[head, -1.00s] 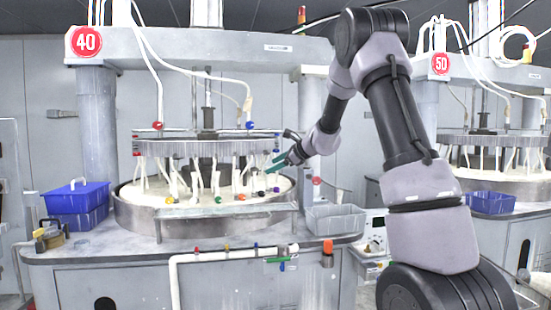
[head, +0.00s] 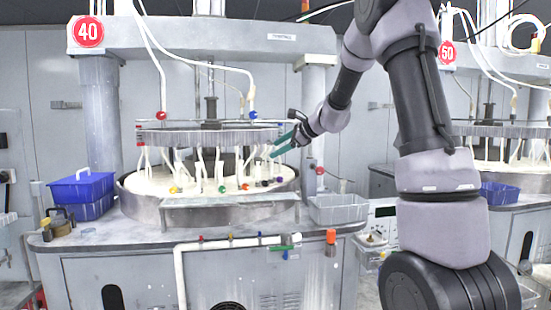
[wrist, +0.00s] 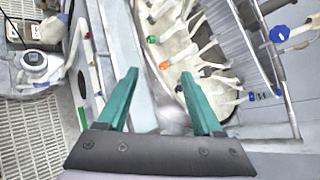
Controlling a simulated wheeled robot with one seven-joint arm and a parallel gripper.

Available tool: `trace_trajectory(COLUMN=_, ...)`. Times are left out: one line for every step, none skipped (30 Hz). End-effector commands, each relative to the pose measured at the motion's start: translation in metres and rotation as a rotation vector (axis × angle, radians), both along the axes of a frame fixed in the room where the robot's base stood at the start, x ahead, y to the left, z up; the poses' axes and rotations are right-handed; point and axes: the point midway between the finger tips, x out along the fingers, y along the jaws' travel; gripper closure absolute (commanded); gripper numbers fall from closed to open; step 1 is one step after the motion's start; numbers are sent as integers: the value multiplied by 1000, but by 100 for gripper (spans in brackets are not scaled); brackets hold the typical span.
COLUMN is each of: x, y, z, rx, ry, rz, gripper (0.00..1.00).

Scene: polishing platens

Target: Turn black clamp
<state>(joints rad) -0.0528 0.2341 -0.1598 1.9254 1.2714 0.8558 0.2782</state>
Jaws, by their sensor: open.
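Several small coloured clamps sit on white tubes around the front of the round polishing basin (head: 140,206). In the head view a dark clamp (head: 264,183), small and likely the black one, is at the front right, near a purple one. My gripper (head: 284,144) is open and empty, its teal fingers up and right of the clamps, beside the upper plate's edge. In the wrist view my gripper (wrist: 160,74) has its fingers spread, with a green clamp (wrist: 152,39) and an orange clamp (wrist: 164,65) beyond the tips. I cannot make out the black clamp there.
The upper plate (head: 205,138) hangs over the basin. A blue bin (head: 82,190) stands at left and a grey bin (head: 338,209) at right on the worktop. A pipe with coloured valves (head: 230,238) runs along the cabinet front. A second machine is at right.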

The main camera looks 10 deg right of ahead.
Motion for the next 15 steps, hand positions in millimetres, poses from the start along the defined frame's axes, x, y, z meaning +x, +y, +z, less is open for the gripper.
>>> trace_trajectory(x=14, y=-2, z=-10, rx=28, ry=19, rz=-27, gripper=32)
trace_trajectory(x=24, y=-4, z=-16, rx=51, ry=30, rz=-50, gripper=32)
trace_trajectory(x=40, y=-7, z=-26, rx=89, ry=47, rz=-87, gripper=32)
trace_trajectory(x=53, y=-9, z=-35, rx=118, ry=60, rz=-118, gripper=32)
trace_trajectory(x=66, y=-12, z=-44, rx=151, ry=75, rz=-151, gripper=32)
trace_trajectory(x=83, y=-16, z=-57, rx=193, ry=92, rz=-196, gripper=32)
trace_trajectory(x=96, y=-19, z=-67, rx=226, ry=104, rz=-229, gripper=32)
trace_trajectory(x=108, y=-22, z=-77, rx=256, ry=116, rz=-263, gripper=32)
trace_trajectory(x=122, y=-27, z=-91, rx=294, ry=131, rz=-304, gripper=32)
trace_trajectory(x=132, y=-30, z=-100, rx=321, ry=140, rz=-333, gripper=32)
trace_trajectory(x=141, y=-33, z=-110, rx=345, ry=148, rz=-360, gripper=32)
trace_trajectory(x=151, y=-37, z=-121, rx=373, ry=158, rz=-392, gripper=32)
trace_trajectory(x=157, y=-39, z=-128, rx=391, ry=163, rz=-412, gripper=32)
trace_trajectory(x=163, y=-41, z=-134, rx=408, ry=168, rz=-430, gripper=32)
trace_trajectory(x=168, y=-44, z=-141, rx=426, ry=174, rz=-450, gripper=32)
